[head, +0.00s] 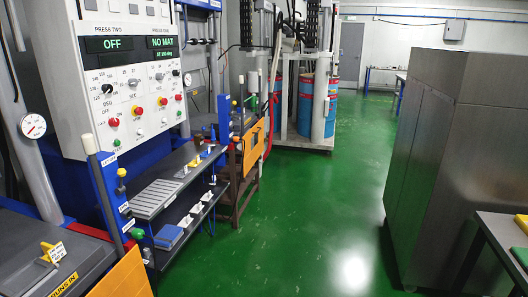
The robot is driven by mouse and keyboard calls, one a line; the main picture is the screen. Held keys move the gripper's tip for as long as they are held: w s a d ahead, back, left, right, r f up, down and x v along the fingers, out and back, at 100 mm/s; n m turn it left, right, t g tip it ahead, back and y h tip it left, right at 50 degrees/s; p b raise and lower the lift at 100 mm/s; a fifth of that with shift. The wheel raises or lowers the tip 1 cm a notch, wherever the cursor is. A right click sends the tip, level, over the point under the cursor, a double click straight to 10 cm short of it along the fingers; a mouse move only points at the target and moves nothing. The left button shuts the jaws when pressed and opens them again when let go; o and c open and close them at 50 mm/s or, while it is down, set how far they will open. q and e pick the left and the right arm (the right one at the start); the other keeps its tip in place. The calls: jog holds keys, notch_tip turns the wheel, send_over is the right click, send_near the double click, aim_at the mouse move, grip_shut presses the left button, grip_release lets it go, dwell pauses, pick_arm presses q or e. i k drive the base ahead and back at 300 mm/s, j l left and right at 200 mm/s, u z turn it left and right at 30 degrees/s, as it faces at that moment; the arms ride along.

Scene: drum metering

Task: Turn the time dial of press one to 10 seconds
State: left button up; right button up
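The control panel (108,70) is a light grey box at the upper left, labelled PRESS TWO on its left half and PRESS ONE on its right. The press one display (162,47) reads NO MAT in green, with a smaller line that seems to read AT 150 deg. Below it is a small dial (159,77) with a scale around it, likely press one's time dial. Its setting is too small to read. The press two display (108,44) reads OFF, above a black knob (107,88) and a second dial (133,82). Neither of my grippers is in view.
Red buttons (114,122) and other switches sit low on the panel. A shelf rack (165,190) with trays and blue posts stands below it. A steel cabinet (455,150) is at right. Drums (305,108) stand at the back. The green floor (330,200) between is clear.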

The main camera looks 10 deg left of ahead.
aim_at(160, 76)
jog(key=i+l+u, duration=0.15)
jog(key=i+u, duration=0.25)
jog(key=i+l+u, duration=0.4)
jog(key=i, duration=0.15)
jog(key=i+l+u, duration=0.4)
